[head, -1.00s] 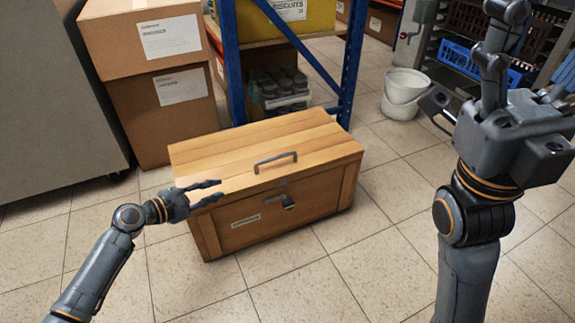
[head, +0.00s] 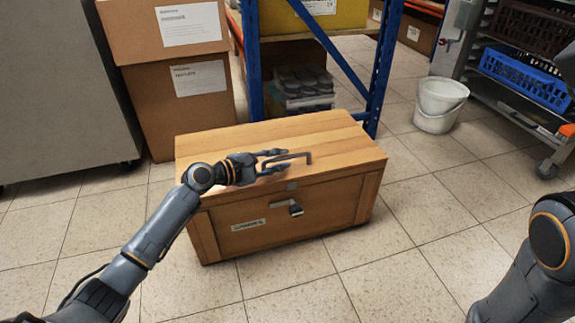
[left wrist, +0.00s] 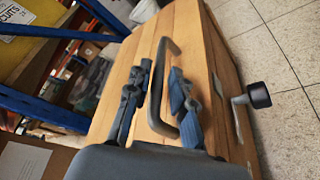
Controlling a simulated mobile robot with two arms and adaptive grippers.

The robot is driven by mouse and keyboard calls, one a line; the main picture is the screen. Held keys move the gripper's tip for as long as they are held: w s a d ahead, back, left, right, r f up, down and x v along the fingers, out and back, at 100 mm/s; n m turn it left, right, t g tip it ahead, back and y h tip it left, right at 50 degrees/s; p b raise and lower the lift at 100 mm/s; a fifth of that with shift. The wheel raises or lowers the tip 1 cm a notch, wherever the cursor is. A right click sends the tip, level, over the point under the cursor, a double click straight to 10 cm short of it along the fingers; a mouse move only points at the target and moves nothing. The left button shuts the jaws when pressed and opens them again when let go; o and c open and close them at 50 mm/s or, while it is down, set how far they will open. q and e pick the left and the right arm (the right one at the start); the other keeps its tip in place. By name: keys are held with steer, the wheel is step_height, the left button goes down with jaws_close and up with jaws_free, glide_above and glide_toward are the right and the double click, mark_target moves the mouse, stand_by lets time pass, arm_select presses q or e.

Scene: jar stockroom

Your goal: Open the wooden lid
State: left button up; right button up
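The wooden chest stands on the floor with its wooden lid (head: 255,138) shut. A grey bar handle (head: 303,156) is on top of the lid. A dark latch piece (head: 295,209) sits on the chest's front; it also shows in the left wrist view (left wrist: 260,95). My left gripper (head: 281,160) is over the lid at the handle, fingers pointing right. In the left wrist view, its two fingers (left wrist: 161,75) are apart, with the handle (left wrist: 155,95) between them and a gap showing. My right arm is at the right edge; its gripper is out of view.
Cardboard boxes (head: 180,105) and a blue-framed shelf (head: 385,60) stand close behind the chest. A white bucket (head: 439,105) and a rack with a blue crate (head: 525,77) are at back right. The tiled floor in front is clear.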

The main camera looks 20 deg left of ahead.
arm_select(q)
steer(key=shift+b+x, duration=0.5)
steer(key=shift+x, duration=1.05)
steer(key=shift+c, duration=0.2)
jaws_close()
steer(key=shift+w+a+r+p, duration=0.15)
steer(key=shift+r+p, duration=0.45)
steer(key=shift+p, duration=0.2)
